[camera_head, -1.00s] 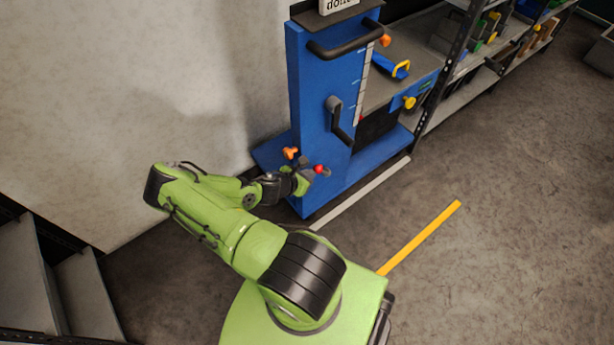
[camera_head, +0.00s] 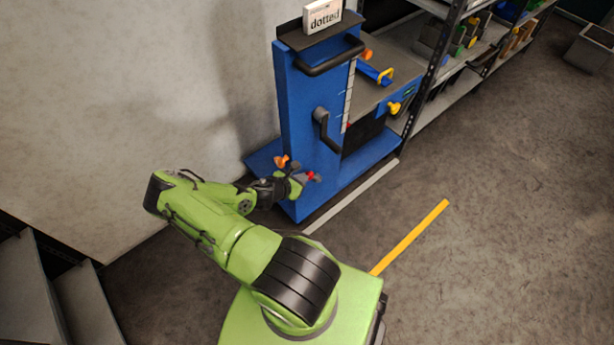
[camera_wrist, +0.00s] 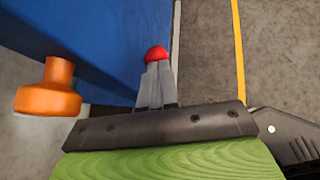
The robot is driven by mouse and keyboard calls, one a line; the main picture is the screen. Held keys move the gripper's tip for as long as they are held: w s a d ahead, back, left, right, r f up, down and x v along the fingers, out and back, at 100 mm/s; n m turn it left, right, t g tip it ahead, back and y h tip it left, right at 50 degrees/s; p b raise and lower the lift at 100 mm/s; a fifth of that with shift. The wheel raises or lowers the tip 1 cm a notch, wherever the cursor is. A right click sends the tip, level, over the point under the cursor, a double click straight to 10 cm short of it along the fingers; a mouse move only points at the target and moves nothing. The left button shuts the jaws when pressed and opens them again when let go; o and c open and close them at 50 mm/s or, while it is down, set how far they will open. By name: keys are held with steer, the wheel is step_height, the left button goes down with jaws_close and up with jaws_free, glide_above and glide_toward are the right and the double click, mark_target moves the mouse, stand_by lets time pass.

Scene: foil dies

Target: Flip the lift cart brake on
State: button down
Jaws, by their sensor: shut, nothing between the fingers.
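The blue lift cart (camera_head: 298,110) stands upright near the wall, with a dark push handle and a sign reading "dotted" on top. A small red knob (camera_head: 310,175) is low on its near side; it also shows in the wrist view (camera_wrist: 156,53). I take it for the brake's end, but its lever is mostly hidden. My gripper (camera_head: 300,180) is at the knob; in the wrist view its grey fingers (camera_wrist: 156,82) are shut with nothing between them, and the knob shows just past their tips. I cannot tell whether they touch.
An orange knob (camera_head: 282,161) sits left of my gripper and is large in the wrist view (camera_wrist: 48,92). A black crank (camera_head: 327,130) is above. Shelving (camera_head: 440,60) stands behind right. The floor (camera_head: 500,200) on the right is clear, with a yellow stripe (camera_head: 410,238).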

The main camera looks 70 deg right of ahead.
steer(key=d+r+p+v, duration=0.1)
steer(key=p+v, duration=0.2)
steer(key=v, duration=0.7)
steer(key=shift+s+a+r, duration=0.25)
steer(key=shift+s+r, duration=0.05)
steer(key=shift+r, duration=0.05)
steer(key=w+a+f+b, duration=0.2)
steer(key=a+f, duration=0.2)
steer(key=shift+w+f+b, duration=0.15)
steer(key=shift+f+b, duration=0.1)
steer(key=shift+b, duration=0.15)
steer(key=d+r+b+x, duration=0.1)
steer(key=b+x, duration=0.3)
steer(key=x, duration=0.8)
steer(key=shift+s+d+r, duration=0.2)
steer(key=shift+d+r, duration=0.3)
steer(key=shift+d, duration=0.1)
